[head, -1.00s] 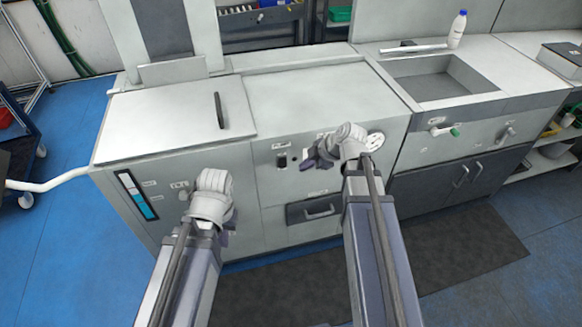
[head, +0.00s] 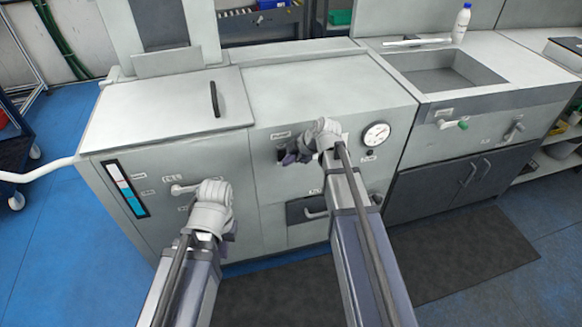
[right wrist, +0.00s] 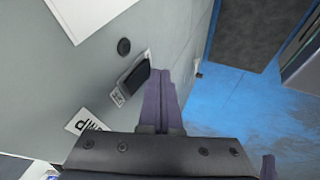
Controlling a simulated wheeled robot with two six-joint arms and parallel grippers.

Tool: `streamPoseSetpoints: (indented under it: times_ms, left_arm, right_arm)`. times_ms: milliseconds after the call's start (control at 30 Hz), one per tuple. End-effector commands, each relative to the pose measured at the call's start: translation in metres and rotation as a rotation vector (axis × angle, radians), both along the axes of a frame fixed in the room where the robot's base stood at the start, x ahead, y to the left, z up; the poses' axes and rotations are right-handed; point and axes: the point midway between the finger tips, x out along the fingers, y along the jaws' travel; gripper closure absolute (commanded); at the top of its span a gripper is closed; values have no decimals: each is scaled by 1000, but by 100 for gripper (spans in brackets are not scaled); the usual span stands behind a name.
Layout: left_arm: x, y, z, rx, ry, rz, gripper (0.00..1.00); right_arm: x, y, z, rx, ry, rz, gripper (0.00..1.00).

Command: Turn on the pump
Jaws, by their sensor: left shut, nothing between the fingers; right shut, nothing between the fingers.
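The grey machine's front panel (head: 262,180) carries several controls. In the right wrist view a black switch (right wrist: 133,78) sits on the panel with a small label at its lower end and a round black knob (right wrist: 124,46) above it. My right gripper (head: 292,156) is shut and empty at the panel, partly covering the controls there. Its purple fingers also show in the right wrist view (right wrist: 160,95), close beside the switch; I cannot tell whether they touch it. My left gripper (head: 215,207) is shut and empty in front of the left panel near a valve lever (head: 183,189); its fingertips are mostly hidden.
A round gauge (head: 376,135) is to the right of my right gripper. A drawer handle (head: 313,213) is below it. A blue level indicator (head: 127,188) is at the left. A sink (head: 445,72) with a white bottle (head: 461,24) stands at the right.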

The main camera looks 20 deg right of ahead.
Motion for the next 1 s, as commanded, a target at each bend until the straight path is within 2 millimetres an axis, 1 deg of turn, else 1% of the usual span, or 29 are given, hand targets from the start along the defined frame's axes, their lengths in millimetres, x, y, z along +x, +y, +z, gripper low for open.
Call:
streamPoseSetpoints:
  times_ms: [100, 467, 567, 600, 633, 867, 1000]
  left_arm:
    - [0, 0, -1, 0, 0, 0, 100]
    - [0, 0, -2, 0, 0, 0, 100]
    - [0, 0, -12, 0, 0, 0, 100]
    - [0, 0, -13, 0, 0, 0, 100]
    - [0, 0, -9, 0, 0, 0, 100]
    - [0, 0, -8, 0, 0, 0, 100]
    - [0, 0, -3, 0, 0, 0, 100]
  right_arm:
    - [5, 0, -1, 0, 0, 0, 100]
    - [5, 0, -1, 0, -2, 0, 100]
    - [6, 1, -7, 2, -41, 0, 100]
    - [8, 1, -6, 1, -61, 1, 100]
    - [9, 1, -3, 1, -58, 1, 100]
    - [9, 0, -2, 1, -56, 1, 100]
    - [9, 1, 3, 1, -56, 1, 100]
